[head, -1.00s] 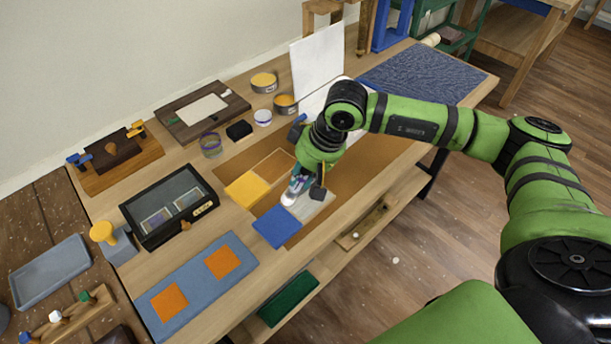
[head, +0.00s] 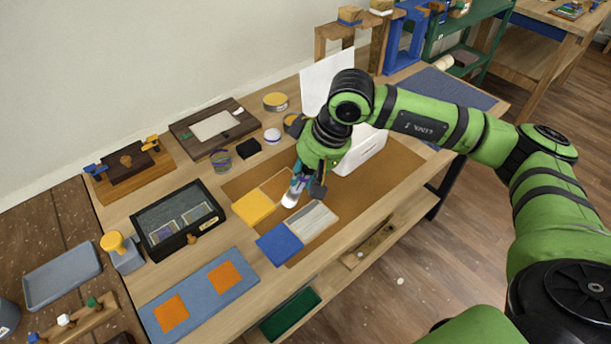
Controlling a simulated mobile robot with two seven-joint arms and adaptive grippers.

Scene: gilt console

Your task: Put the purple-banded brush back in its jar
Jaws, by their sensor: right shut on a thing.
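My right gripper (head: 306,184) is shut on a slim brush (head: 298,185) with teal and purple on it. The brush is tilted, its pale tip pointing down-left, over the brown board near the yellow, blue and pale tiles. I cannot tell whether the tip touches anything. The fingers hide part of the brush. A clear glass jar (head: 220,160) with a purple band stands up-left of the gripper, apart from it. My left gripper is not in view.
A black block (head: 249,149), a small white pot (head: 272,136) and a yellow-topped tin (head: 275,102) stand near the jar. A glass-lidded black box (head: 180,220) lies left of the board. A white panel (head: 361,152) stands right of the gripper.

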